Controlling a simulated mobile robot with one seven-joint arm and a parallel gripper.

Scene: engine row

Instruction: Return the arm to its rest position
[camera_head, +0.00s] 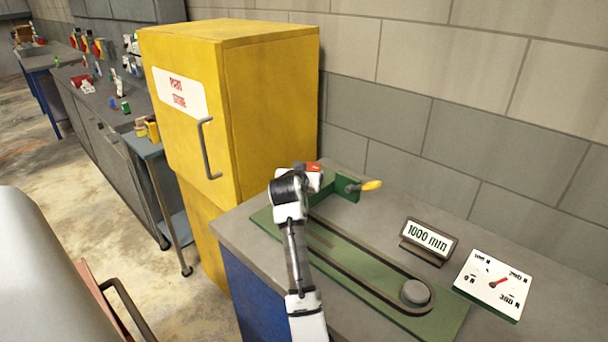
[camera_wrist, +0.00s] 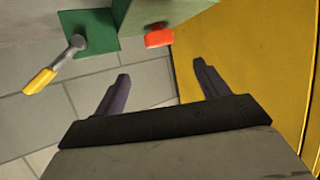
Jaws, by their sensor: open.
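My arm reaches over the near side of the grey bench in the head view, bent at a black joint beside the green machine (camera_head: 365,255). My gripper (camera_wrist: 160,72) shows in the wrist view with its two dark fingers wide apart and nothing between them. In the head view the fingers are hidden behind my own wrist. A red-orange button (camera_wrist: 159,37) on a green block lies just beyond the fingers in the wrist view, apart from them. A lever with a yellow handle (camera_head: 371,185) sticks out from the green block; it also shows at upper left in the wrist view (camera_wrist: 40,81).
A yellow cabinet (camera_head: 270,110) stands close behind and left of my wrist. A "1000 mm" sign (camera_head: 427,238) and a white dial with a red pointer (camera_head: 495,284) sit on the bench at right. A block wall (camera_head: 480,130) closes the back.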

